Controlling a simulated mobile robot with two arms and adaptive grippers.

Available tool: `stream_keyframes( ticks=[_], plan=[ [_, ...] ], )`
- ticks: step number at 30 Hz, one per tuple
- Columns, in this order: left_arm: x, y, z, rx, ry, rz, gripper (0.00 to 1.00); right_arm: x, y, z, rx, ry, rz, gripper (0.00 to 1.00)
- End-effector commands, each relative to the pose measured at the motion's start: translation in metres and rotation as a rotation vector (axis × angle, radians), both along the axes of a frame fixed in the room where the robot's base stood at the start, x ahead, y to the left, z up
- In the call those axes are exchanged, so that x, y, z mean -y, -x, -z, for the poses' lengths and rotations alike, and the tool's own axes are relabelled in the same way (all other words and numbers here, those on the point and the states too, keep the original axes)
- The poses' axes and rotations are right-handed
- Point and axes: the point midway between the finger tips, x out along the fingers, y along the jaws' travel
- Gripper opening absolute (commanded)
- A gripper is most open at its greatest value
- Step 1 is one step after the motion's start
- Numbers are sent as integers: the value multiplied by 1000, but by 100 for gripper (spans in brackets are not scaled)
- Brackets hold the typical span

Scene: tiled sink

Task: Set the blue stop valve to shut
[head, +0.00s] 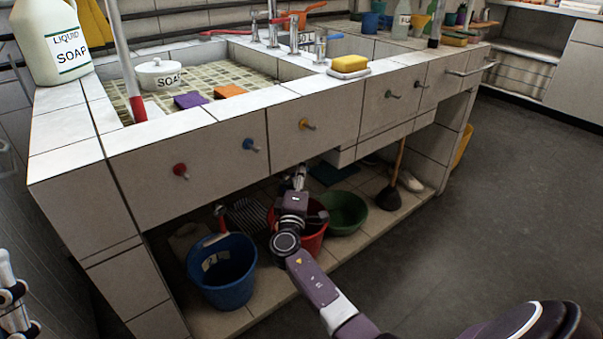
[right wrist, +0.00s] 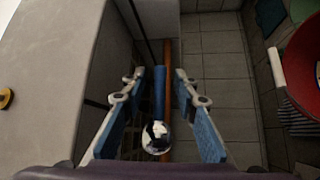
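The blue stop valve handle (right wrist: 159,92) shows in the right wrist view, in line with a copper-coloured pipe (right wrist: 167,50). A shiny chrome ball-like part (right wrist: 156,137) is at its lower end. My right gripper (right wrist: 162,85) is open, with one blue-padded finger on each side of the handle and visible gaps. In the head view my right gripper (head: 299,176) reaches under the sink counter; the valve cannot be made out there. Part of my left gripper (head: 10,292) shows at the lower left edge, mostly cut off.
A blue bucket (head: 222,274), a red bucket (head: 313,243) and a green basin (head: 345,213) stand on the tiled shelf under the counter (head: 210,150). A plunger (head: 389,196) stands further right. The grey wall of the counter (right wrist: 60,70) is close on the left in the wrist view.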

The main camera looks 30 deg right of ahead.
Motion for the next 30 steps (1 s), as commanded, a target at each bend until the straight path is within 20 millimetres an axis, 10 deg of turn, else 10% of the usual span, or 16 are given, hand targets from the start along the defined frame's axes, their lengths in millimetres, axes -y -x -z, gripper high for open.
stream_keyframes(
  ticks=[9, 17, 30],
  plan=[
    [0, 2, -1, 11, 4, 1, 40, 2, -2, 0, 0, 0, 0, 26],
    [0, 2, -1, 11, 4, 1, 40, 2, -2, 0, -1, -1, 0, 0],
    [0, 2, -1, 11, 4, 1, 40, 1, -3, 0, 0, -6, -1, 0]
  ],
)
